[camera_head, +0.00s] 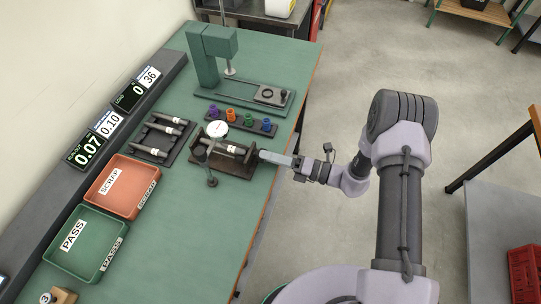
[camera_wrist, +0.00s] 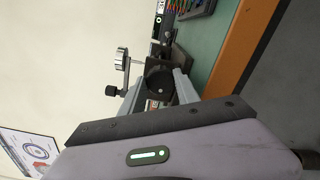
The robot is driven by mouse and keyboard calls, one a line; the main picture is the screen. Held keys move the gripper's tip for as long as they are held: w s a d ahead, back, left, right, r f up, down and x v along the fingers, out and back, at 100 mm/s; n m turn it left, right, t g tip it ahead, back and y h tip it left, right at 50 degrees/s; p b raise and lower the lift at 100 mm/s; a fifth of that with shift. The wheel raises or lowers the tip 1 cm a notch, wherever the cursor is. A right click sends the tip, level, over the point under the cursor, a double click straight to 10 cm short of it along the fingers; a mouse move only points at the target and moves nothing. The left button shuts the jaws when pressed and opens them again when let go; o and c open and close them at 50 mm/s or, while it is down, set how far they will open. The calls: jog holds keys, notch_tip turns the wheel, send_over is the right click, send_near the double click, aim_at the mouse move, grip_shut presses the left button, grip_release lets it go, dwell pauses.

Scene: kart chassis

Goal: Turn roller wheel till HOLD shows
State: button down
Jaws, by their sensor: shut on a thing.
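The run-out fixture (camera_head: 222,160) stands on the green bench, with a grey shaft (camera_head: 228,149) lying across it and a round white dial gauge (camera_head: 217,129) above. The gauge also shows edge-on in the wrist view (camera_wrist: 121,59). My gripper (camera_head: 261,155) is at the fixture's right end. In the wrist view its two pale fingers (camera_wrist: 158,92) are shut on the dark round roller wheel (camera_wrist: 156,76), which has a light spot on its face. The run-out display (camera_head: 88,148) reads 0.07 in green; I see no HOLD on it.
A card beside it (camera_head: 109,123) reads 0.10. The load display (camera_head: 128,97) reads 0, beside a 36 card (camera_head: 149,77). A shaft rack (camera_head: 160,136), red SCRAP tray (camera_head: 122,209), green PASS tray (camera_head: 84,266) and coloured pieces (camera_head: 232,115) surround the fixture.

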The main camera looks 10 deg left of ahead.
jog(key=shift+f+m+p, duration=0.1)
jog(key=shift+m+p, duration=0.3)
jog(key=shift+m, duration=2.7)
jog(key=shift+m+p, duration=0.35)
jog(key=shift+m, duration=2.75)
jog(key=shift+s+m, duration=0.1)
jog(key=shift+m, duration=3)
jog(key=shift+f+m+p, duration=0.1)
jog(key=shift+m+p, duration=0.35)
jog(key=shift+m, duration=2.05)
jog(key=shift+m, duration=0.6)
jog(key=c, duration=0.9)
grip_release()
jog(key=shift+d, duration=0.1)
